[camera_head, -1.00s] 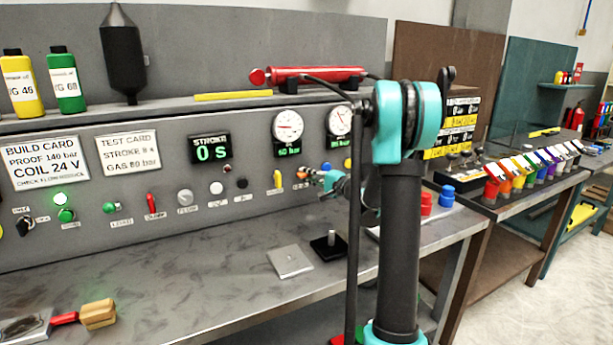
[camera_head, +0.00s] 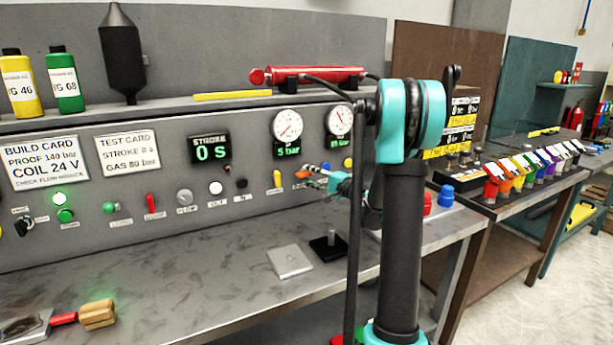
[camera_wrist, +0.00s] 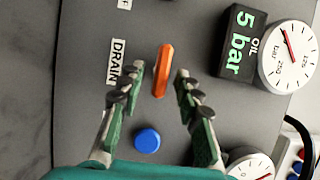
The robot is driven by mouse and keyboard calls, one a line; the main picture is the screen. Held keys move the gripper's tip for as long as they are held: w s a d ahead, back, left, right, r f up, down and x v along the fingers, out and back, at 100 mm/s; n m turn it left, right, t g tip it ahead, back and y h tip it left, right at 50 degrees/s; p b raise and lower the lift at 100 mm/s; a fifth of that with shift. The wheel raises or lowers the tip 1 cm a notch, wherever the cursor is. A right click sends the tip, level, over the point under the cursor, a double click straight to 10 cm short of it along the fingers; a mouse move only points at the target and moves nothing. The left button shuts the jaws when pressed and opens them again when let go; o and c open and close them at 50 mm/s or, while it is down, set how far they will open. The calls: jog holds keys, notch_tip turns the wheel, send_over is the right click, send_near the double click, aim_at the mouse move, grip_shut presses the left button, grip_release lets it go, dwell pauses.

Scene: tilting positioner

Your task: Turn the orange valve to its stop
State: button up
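The orange valve (camera_wrist: 162,72) is a slim lever handle on the grey panel, near the DRAIN label (camera_wrist: 116,62). In the wrist view it points nearly up and down the picture, tilted slightly. My gripper (camera_wrist: 160,73) is open, with one fingertip on each side of the handle and a visible gap on both sides. In the head view the orange valve (camera_head: 301,174) shows small at the tip of my gripper (camera_head: 312,173), partly hidden by it. The OIL display (camera_wrist: 241,43) reads 5 bar, and its round gauge (camera_wrist: 290,57) sits beside it.
A blue button (camera_wrist: 147,142) lies between my fingers, nearer the palm. A yellow lever (camera_head: 277,179) is left of the valve on the panel. A second gauge (camera_head: 339,119) is up and right. Below, the bench holds a metal plate (camera_head: 290,261) and a black block with a pin (camera_head: 328,246).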

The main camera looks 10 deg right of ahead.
jog(key=v, duration=1)
jog(key=shift+d, duration=0.1)
